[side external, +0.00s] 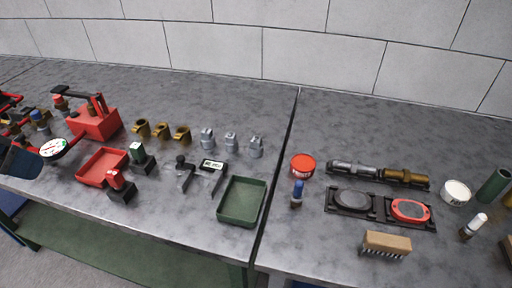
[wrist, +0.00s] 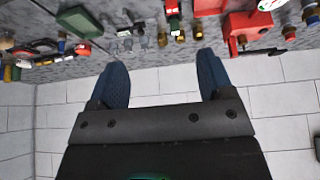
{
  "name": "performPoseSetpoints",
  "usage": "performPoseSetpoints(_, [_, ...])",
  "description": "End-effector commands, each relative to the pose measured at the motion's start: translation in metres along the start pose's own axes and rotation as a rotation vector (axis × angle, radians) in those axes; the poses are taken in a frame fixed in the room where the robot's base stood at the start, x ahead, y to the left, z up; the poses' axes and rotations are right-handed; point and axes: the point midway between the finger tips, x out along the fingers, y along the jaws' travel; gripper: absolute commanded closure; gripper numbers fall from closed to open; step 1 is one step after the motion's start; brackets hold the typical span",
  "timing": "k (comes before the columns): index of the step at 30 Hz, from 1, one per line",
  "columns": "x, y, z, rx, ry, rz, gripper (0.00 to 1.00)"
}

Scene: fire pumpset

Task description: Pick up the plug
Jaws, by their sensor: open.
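I cannot tell for sure which piece is the plug. A row of brass fittings (side external: 161,131) and a row of grey metal fittings (side external: 231,142) stand upright on the grey bench, behind the trays. In the wrist view, brass pieces (wrist: 180,34) and grey pieces (wrist: 141,42) show small near the top edge. My gripper (wrist: 161,68) is open, its two blue fingers wide apart with nothing between them. In the side view, only a dark blue part of it (side external: 20,161) shows at the left edge. It is apart from the fittings.
A red tray (side external: 83,178) and a green tray (side external: 220,211) sit near the bench front. A red pump unit (side external: 97,124) stands at the left. Black stands (side external: 121,190) lie between. A second bench at right holds a red tin (side external: 302,158), pipes (side external: 352,168) and a brush (side external: 386,239).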

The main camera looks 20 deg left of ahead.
Motion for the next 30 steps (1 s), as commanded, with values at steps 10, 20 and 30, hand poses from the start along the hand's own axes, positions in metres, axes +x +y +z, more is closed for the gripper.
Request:
performPoseSetpoints(10, [0.058,0.061,-0.142,0.063,0.01,0.09,0.26])
performPoseSetpoints(20, [0.174,0.151,-0.223,0.114,0.02,0.172,0.26])
performPoseSetpoints(30, [0.268,0.221,-0.236,0.143,0.029,0.225,0.26])
